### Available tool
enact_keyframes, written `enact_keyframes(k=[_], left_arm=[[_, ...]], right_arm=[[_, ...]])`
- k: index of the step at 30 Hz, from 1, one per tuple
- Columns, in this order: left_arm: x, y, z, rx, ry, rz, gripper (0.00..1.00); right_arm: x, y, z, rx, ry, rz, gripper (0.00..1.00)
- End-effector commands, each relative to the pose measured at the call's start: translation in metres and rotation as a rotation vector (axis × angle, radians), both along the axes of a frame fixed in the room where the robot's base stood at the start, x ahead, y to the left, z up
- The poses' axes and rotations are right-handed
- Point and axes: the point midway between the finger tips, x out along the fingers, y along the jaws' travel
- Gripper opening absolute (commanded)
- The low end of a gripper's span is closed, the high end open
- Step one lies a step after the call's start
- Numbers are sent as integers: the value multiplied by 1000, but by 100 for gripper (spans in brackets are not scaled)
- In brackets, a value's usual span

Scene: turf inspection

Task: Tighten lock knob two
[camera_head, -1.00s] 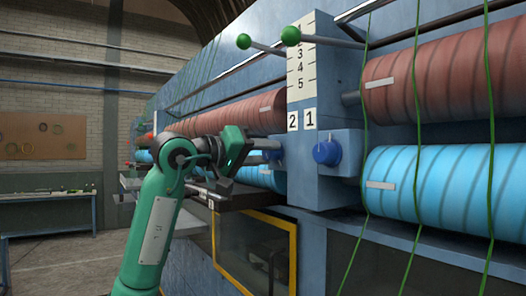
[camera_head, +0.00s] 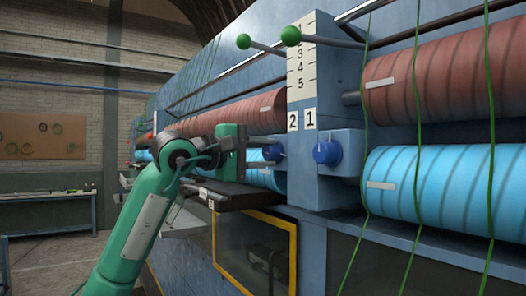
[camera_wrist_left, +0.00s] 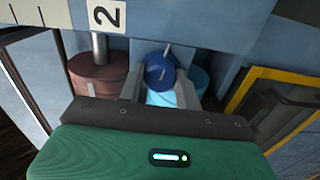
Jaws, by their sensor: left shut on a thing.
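Lock knob two is a round blue knob (camera_wrist_left: 160,68) with a pale pointer mark, below the label 2 (camera_wrist_left: 107,15) in the left wrist view. In the head view the blue knob (camera_head: 273,152) shows small at the left side of the grey-blue post, partly hidden by my gripper. My left gripper (camera_wrist_left: 160,84) has one grey finger on each side of the knob and is shut on it. In the head view the green gripper body (camera_head: 231,151) stands upright to the left of the knob. My right gripper is in neither view.
A second blue knob (camera_head: 327,152) sits under the label 1 (camera_head: 310,119) on the post. Red rollers (camera_head: 420,80) and blue rollers (camera_head: 425,185) flank the post. A dark shelf (camera_head: 235,197) lies below my gripper.

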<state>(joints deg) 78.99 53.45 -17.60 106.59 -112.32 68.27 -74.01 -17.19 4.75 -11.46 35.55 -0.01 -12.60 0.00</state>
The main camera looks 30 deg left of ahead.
Motion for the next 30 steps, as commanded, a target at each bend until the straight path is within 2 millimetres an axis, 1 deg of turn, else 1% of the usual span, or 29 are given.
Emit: enact_keyframes(k=[3, 30], left_arm=[[-1, 1, 3, -104, 36, 2, 11], [-1, 3, 6, -898, 357, -2, 11]], right_arm=[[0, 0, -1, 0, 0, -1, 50], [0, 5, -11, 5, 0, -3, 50]])
